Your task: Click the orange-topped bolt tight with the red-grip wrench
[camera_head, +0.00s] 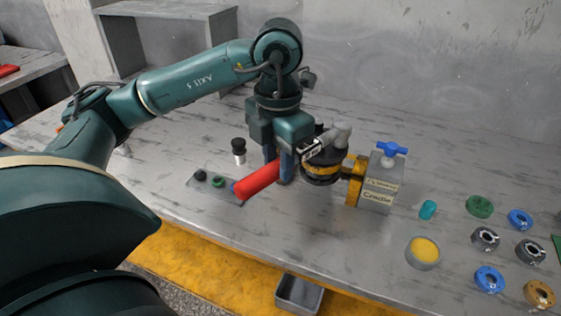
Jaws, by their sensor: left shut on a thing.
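My left gripper (285,178) points down over the table and is shut on the wrench. The wrench's red grip (258,180) sticks out toward the lower left. Its dark and silver head end (313,150) reaches right, to the top of the black motor (323,173). The motor sits against the yellow and grey cradle (378,188), with a pale grey fitting (336,138) on top. I cannot make out the orange-topped bolt; the wrench head and gripper may hide it. I cannot tell whether the wrench is seated on a bolt. My right gripper is not in view.
A blue-handled valve (392,149) tops the cradle. Several round parts lie at the right, including a yellow-filled cup (423,253) and a green ring (479,206). A small tray (214,187) and a black-capped bottle (239,151) stand left. A grey bin (299,294) is below the front edge.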

